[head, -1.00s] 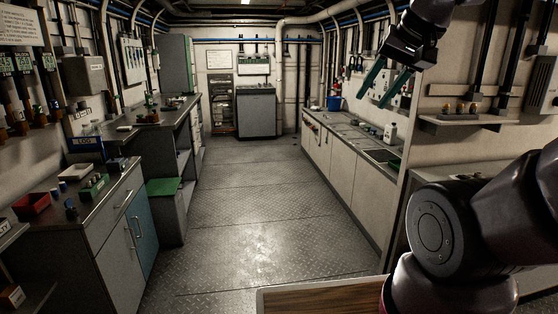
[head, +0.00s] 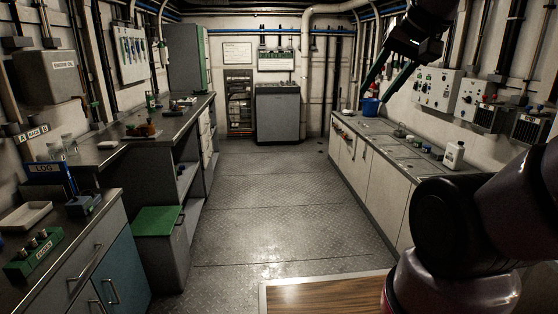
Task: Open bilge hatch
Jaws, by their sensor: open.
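No bilge hatch can be made out for sure. The floor (head: 238,220) is grey diamond-pattern plate with several dark seams across it, and no handle or raised lid shows on it. My gripper (head: 377,84) is held high at the upper right, in front of the right wall and well above the floor.
The aisle is clear up to a grey cabinet (head: 279,117) at the back. A bench with blue doors (head: 123,265) and a green-topped box (head: 160,222) line the left. A low counter (head: 377,180) with a blue bucket (head: 371,107) lines the right.

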